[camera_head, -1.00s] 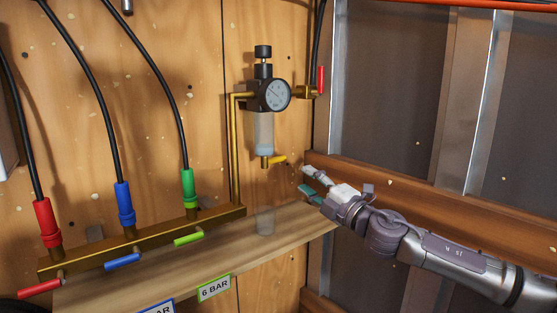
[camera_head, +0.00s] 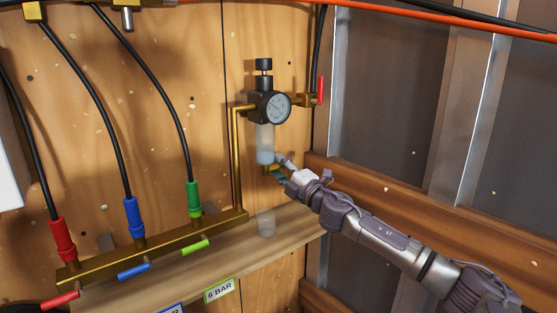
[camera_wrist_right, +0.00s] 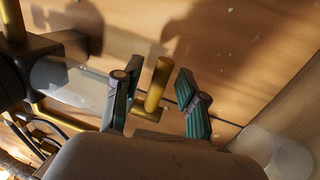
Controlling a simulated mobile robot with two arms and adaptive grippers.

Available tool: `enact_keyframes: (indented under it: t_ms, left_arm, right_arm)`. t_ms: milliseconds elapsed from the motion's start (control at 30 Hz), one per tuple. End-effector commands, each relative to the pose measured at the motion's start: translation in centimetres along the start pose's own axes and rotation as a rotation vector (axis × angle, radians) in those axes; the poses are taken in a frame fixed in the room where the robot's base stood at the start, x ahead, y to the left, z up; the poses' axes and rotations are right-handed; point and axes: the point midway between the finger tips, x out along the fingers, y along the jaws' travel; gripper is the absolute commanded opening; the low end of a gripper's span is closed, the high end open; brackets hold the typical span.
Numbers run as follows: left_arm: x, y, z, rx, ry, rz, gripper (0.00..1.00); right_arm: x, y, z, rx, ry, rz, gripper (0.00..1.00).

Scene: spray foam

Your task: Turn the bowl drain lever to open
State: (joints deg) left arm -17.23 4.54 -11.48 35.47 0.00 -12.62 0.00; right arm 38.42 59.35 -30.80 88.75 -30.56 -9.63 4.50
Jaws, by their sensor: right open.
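The clear filter bowl (camera_head: 265,143) hangs under the gauge unit on the wooden wall. Its yellow drain lever (camera_wrist_right: 157,85) shows in the right wrist view, standing between the two dark green finger pads of my right gripper (camera_wrist_right: 152,92). The pads are apart, with a gap on each side of the lever. In the head view my right gripper (camera_head: 281,169) is just below the bowl and hides most of the lever. My left gripper is not in view.
A clear cup (camera_head: 266,224) stands on the wooden shelf (camera_head: 290,228) below the bowl. A pressure gauge (camera_head: 277,106) and a red lever (camera_head: 320,90) are above. A brass manifold (camera_head: 165,245) with coloured hoses and levers is left. A wooden beam (camera_head: 400,200) runs at right.

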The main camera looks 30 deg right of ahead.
Motion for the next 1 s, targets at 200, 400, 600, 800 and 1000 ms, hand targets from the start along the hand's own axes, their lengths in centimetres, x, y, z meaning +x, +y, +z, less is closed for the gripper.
enact_keyframes:
  t_ms: [200,400,600,800,1000]
  left_arm:
    - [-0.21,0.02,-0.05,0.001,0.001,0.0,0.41]
    - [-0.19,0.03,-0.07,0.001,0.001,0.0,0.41]
    - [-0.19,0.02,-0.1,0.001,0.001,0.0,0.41]
    - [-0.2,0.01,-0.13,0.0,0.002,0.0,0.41]
    - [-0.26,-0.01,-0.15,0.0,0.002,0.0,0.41]
  right_arm:
    - [0.56,-0.05,-0.04,0.0,0.001,-0.001,0.41]
    - [0.52,-0.06,-0.02,0.0,0.0,-0.001,0.33]
    - [0.5,-0.05,0.0,0.0,0.0,-0.001,0.0]
    - [0.49,-0.07,0.0,0.0,0.0,-0.001,0.0]
    - [0.56,-0.07,-0.11,0.0,-0.001,-0.001,0.0]
